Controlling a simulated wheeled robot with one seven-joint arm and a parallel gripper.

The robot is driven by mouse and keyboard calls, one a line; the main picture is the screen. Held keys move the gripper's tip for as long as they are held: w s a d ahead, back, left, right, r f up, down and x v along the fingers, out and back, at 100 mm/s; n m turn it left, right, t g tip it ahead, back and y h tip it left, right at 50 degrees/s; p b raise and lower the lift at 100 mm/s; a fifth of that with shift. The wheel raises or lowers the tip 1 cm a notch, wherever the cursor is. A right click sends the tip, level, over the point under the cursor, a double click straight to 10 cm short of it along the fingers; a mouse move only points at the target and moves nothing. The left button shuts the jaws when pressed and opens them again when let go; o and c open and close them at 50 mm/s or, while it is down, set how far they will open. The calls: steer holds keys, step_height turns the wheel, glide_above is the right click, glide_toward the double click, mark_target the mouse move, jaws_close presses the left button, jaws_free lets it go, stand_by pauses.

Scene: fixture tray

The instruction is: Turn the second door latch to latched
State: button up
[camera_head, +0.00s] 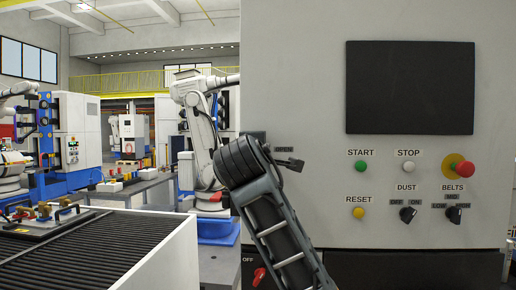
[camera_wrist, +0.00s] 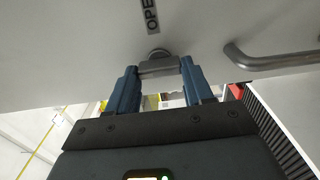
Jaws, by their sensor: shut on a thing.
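In the wrist view, my gripper (camera_wrist: 159,72) is shut on a grey door latch (camera_wrist: 158,66), with one blue finger at each end of its short bar. The latch's round pivot sits on a pale panel, just beyond the bar. A label (camera_wrist: 151,15), cut off by the picture edge and reading "OPE", is above it. In the head view, my dark arm reaches up to the left part of the machine front, and its links hide my fingers and the held latch.
A bent metal handle (camera_wrist: 270,60) is close to the right of my gripper in the wrist view. In the head view, the panel carries a black screen (camera_head: 410,88), buttons, two selector knobs and a red emergency stop (camera_head: 465,168). A ribbed conveyor (camera_head: 95,250) lies at left.

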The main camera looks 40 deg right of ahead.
steer(key=shift+w+a, duration=0.1)
stand_by(0.3)
steer(key=o, duration=1)
steer(key=shift+o, duration=0.2)
steer(key=b+v, duration=0.1)
steer(key=v, duration=0.6)
steer(key=shift+s+a+b, duration=0.3)
steer(key=shift+b, duration=0.1)
